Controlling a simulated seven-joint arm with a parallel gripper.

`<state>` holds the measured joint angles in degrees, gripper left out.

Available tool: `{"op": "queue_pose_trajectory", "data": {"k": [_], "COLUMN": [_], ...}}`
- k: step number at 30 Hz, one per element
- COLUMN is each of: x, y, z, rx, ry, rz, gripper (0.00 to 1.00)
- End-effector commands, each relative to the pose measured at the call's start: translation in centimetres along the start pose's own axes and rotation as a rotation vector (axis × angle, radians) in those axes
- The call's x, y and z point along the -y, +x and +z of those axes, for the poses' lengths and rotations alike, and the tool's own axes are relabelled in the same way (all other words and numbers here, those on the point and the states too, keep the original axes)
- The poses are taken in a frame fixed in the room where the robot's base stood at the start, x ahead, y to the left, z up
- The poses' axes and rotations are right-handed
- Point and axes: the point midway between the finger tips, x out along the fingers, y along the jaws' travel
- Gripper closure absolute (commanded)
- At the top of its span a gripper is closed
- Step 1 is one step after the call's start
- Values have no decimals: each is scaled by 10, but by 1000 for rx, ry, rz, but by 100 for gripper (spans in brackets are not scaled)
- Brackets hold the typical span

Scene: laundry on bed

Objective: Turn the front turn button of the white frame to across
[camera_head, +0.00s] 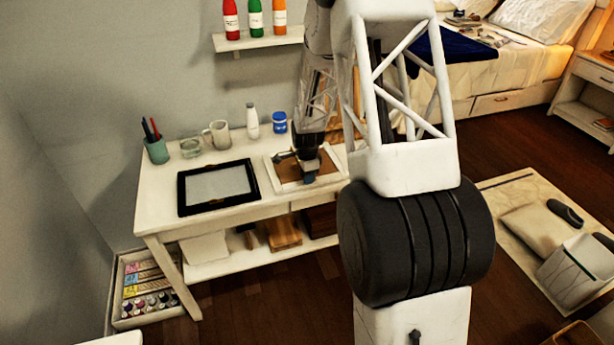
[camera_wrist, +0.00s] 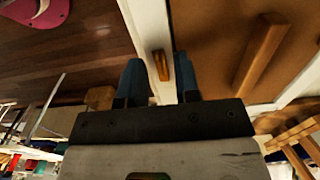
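The white frame (camera_head: 281,187) lies back side up on the desk, with a brown backing panel inside its rim. In the wrist view, the white rim (camera_wrist: 148,25) runs down between my fingers, with the brown backing (camera_wrist: 215,40) to its right. A small wooden turn button (camera_wrist: 161,66) sits on this rim and lies roughly along it. My gripper (camera_wrist: 161,80) is open, with one blue fingertip on each side of the rim and the button between them, with gaps visible. In the head view my gripper (camera_head: 310,177) is low over the frame's front edge. Contact is unclear.
A black-rimmed frame (camera_head: 217,187) lies left on the desk (camera_head: 160,212). A pen cup (camera_head: 157,150), mug (camera_head: 217,134), white bottle (camera_head: 252,121) and blue jar (camera_head: 279,122) stand behind. A wooden bar (camera_wrist: 262,50) lies over the backing. The desk's front left is clear.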

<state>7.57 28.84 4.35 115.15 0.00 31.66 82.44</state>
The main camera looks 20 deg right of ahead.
Motion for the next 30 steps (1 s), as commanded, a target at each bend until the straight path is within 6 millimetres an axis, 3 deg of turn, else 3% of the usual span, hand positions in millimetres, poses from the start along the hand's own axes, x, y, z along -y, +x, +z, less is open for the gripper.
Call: {"op": "queue_pose_trajectory", "data": {"k": [9,15,30], "x": [0,0,-1], "y": [1,1,1], "z": [0,0,0], "rx": [0,0,0], "ry": [0,0,-43], "rz": [0,0,1], "gripper": [70,100,100]}}
